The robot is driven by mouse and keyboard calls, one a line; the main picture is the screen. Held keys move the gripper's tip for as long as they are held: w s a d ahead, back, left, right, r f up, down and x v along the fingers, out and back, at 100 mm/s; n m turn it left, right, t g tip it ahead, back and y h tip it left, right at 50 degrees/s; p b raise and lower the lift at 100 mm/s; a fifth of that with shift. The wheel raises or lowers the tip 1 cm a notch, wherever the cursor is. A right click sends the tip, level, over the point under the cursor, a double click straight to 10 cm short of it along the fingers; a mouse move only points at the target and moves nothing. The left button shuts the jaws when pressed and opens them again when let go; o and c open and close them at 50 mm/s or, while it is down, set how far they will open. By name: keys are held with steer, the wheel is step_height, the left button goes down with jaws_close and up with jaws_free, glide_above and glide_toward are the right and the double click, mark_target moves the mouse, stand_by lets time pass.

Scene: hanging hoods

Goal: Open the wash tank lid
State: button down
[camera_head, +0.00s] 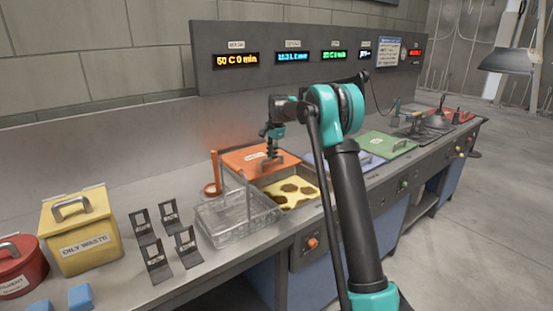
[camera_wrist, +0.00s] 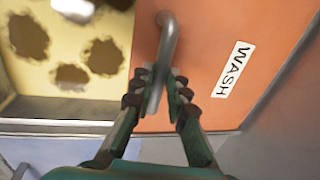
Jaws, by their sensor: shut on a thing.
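The orange wash tank lid (camera_head: 238,160) lies toward the back of the counter in the head view, with the tank opening uncovered in front of it. In the wrist view the lid (camera_wrist: 205,30) fills the right side and bears a WASH label (camera_wrist: 232,70). Yellow contents with brown patches show in the wash tank (camera_head: 293,190), also at left in the wrist view (camera_wrist: 55,50). My gripper (camera_head: 273,151) is over the lid; in the wrist view its fingers (camera_wrist: 160,80) are shut on the lid's grey bar handle (camera_wrist: 168,38). Whether the lid is tilted is unclear.
A wire basket (camera_head: 236,218) stands just left of the tank, beside an orange post (camera_head: 212,180). A yellow oily waste box (camera_head: 78,230) and several black brackets (camera_head: 157,262) are further left. A green lid (camera_head: 383,145) lies to the right. A display panel (camera_head: 300,60) rises behind.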

steer(key=shift+w, duration=0.15)
steer(key=c, duration=1.5)
jaws_free()
steer(key=r, duration=0.4)
steer(key=s+d+r, duration=0.1)
steer(key=r, duration=0.3)
steer(key=s+r, duration=0.1)
steer(key=r, duration=0.2)
steer(key=shift+d+r, duration=0.15)
steer(key=shift+r, duration=0.25)
